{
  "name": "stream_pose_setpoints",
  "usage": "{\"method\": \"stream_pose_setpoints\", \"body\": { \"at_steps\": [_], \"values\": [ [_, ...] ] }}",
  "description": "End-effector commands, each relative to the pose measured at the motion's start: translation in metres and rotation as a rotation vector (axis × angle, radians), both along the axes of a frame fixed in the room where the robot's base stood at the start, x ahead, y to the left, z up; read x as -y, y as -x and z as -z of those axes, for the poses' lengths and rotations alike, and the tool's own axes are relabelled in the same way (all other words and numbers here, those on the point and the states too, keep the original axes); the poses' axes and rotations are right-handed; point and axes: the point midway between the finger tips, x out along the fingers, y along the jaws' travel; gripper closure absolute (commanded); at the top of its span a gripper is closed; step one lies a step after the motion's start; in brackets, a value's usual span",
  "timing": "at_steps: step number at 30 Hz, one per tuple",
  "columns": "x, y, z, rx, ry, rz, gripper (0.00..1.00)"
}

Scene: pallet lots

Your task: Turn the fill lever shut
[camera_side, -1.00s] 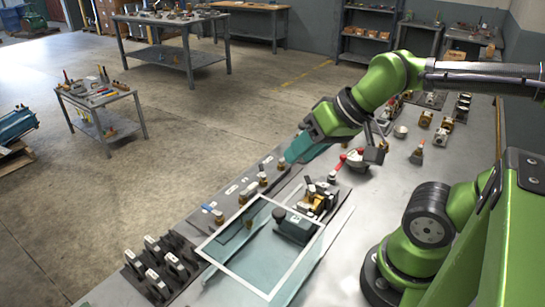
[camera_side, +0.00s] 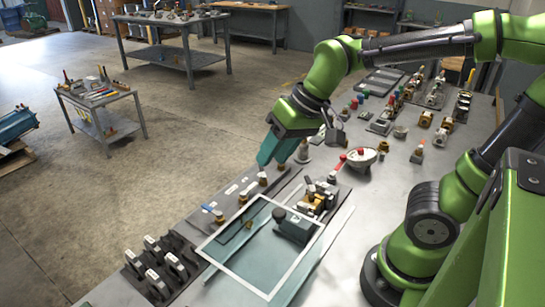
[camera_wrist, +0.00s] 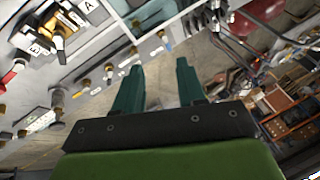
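A row of brass valves with small levers runs along the bench's near-left edge; a blue-handled lever (camera_side: 207,208) stands at its front end and a brass valve (camera_side: 262,178) sits nearer my gripper. Which one is the fill lever I cannot tell. A red-handled lever (camera_side: 338,166) is right of my gripper, by a pale bowl-shaped part. My gripper (camera_side: 278,150) is above the far end of the valve row, fingers pointing down-left. In the wrist view its teal fingers (camera_wrist: 158,82) are apart with nothing between them. A red lever (camera_wrist: 12,73) and brass fittings show at left there.
A white-framed clear panel (camera_side: 262,245) lies on the bench, with a dark block (camera_side: 293,228) over it. A rack of dark clips (camera_side: 160,265) stands at the front corner. More fittings (camera_side: 425,119) stand on the right side. Open floor lies left of the bench.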

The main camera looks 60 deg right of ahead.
Motion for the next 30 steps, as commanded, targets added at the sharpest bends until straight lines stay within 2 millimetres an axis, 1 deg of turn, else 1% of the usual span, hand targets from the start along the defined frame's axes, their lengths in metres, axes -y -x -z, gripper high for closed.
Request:
{"method": "stream_pose_setpoints", "body": {
  "at_steps": [1,5,9,12,15,17,19,21,22,26,29,30],
  "values": [
    [-0.005,-0.018,0.002,-0.045,0.009,-0.025,0.60],
    [-0.014,-0.061,0.007,-0.145,0.053,-0.081,0.60],
    [-0.026,-0.107,0.019,-0.245,0.126,-0.143,0.60],
    [-0.035,-0.137,0.029,-0.306,0.192,-0.185,0.60],
    [-0.043,-0.161,0.035,-0.351,0.251,-0.219,0.60],
    [-0.046,-0.170,0.033,-0.366,0.275,-0.233,0.60],
    [-0.046,-0.177,0.027,-0.372,0.291,-0.242,0.60],
    [-0.046,-0.179,0.014,-0.368,0.289,-0.250,0.60],
    [-0.047,-0.178,0.013,-0.373,0.287,-0.255,0.60],
    [-0.048,-0.173,0.021,-0.393,0.283,-0.272,0.60],
    [-0.047,-0.173,0.034,-0.393,0.284,-0.272,0.60],
    [-0.047,-0.173,0.042,-0.393,0.283,-0.270,0.60]
  ]
}}
